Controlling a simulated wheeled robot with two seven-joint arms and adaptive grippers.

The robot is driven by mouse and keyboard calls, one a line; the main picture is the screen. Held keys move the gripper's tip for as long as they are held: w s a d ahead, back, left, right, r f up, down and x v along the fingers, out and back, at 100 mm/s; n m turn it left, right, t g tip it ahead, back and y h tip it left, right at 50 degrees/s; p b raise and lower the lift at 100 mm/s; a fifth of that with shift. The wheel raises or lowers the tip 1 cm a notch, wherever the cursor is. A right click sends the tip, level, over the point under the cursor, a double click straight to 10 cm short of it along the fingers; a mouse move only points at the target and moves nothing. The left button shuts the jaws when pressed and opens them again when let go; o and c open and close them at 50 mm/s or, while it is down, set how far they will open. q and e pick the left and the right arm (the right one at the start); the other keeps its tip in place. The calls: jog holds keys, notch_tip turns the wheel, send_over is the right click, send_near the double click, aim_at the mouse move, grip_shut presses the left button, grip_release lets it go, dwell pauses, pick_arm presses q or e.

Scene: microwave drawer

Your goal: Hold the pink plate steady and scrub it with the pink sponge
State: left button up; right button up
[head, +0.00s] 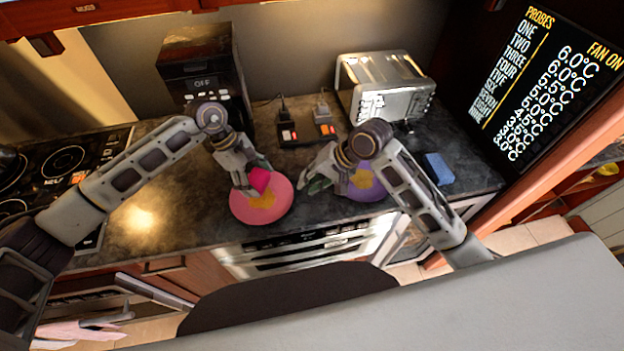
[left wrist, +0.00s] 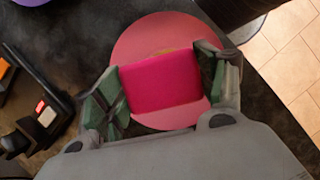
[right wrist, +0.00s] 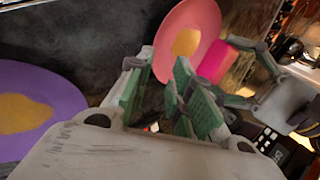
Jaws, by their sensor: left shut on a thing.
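The pink plate (head: 245,213) lies on the dark counter with a yellow stain in its middle. It also shows in the left wrist view (left wrist: 150,32) and the right wrist view (right wrist: 200,20). My left gripper (head: 250,186) is shut on the pink sponge (head: 260,180), which is over the plate; the sponge fills the jaws in the left wrist view (left wrist: 160,82). I cannot tell whether sponge and plate touch. My right gripper (head: 305,184) is open beside the plate's right side, fingers apart near its rim (right wrist: 158,95). I see no clear grip on the rim.
A purple plate (head: 375,190) with a yellow stain lies right of my right gripper, partly hidden by that arm. A blue sponge (head: 439,168) lies further right. A silver toaster (head: 385,100) and a black coffee machine (head: 200,62) stand behind. The stove (head: 65,160) is at left.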

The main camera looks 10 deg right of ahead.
aim_at(288, 198)
jog(key=shift+x, duration=5.8)
grip_shut()
jog(key=shift+o, duration=1.8)
grip_release()
jog(key=shift+c, duration=0.5)
grip_shut()
